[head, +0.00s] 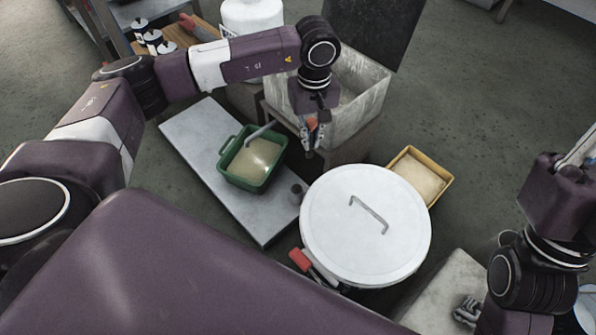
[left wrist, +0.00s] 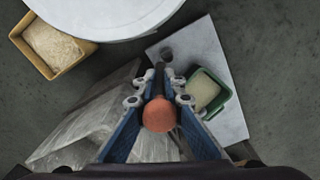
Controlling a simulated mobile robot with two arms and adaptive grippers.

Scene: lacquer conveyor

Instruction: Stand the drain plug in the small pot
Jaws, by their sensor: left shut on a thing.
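My left gripper (head: 312,143) hangs over the gap between the concrete trough and the round white lid. It is shut on the drain plug, which shows in the left wrist view as an orange-brown rounded end (left wrist: 159,114) with a dark shaft pointing away between the fingers.
The pale slab (head: 200,140) also carries a green tub (head: 236,178) with pale contents and a grey handle. The large lid (head: 340,240) stands right of the pot. A yellow tray (head: 444,187) and the concrete trough (head: 365,118) are nearby.

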